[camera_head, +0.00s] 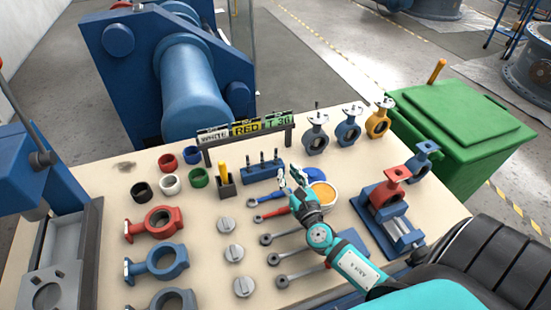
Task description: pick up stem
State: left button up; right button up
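Several dark stems stand upright in a blue rack (263,172) near the middle of the table. My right gripper (289,178) is just to the right of the rack, at the end of a teal arm that comes in from the lower right. Its two pale fingers look apart, with nothing visible between them. It looks clear of the stems, though its exact height above the table is hard to tell. My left gripper is not in view.
An orange-filled bowl (322,193) sits close by the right gripper. A black holder (226,186) with a yellow item stands left of the rack. Wrenches, grey discs, coloured rings and valve bodies (156,219) crowd the table. A sign rack (247,137) stands behind.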

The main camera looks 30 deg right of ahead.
aim_at(276, 152)
jog(key=x, duration=0.4)
jog(key=shift+w, duration=0.3)
jog(key=shift+w+d+r, duration=0.1)
jog(key=shift+w, duration=0.15)
jog(key=p+x, duration=0.1)
jog(key=x, duration=0.3)
jog(key=shift+w+r, duration=0.15)
jog(key=shift+w, duration=0.25)
grip_shut()
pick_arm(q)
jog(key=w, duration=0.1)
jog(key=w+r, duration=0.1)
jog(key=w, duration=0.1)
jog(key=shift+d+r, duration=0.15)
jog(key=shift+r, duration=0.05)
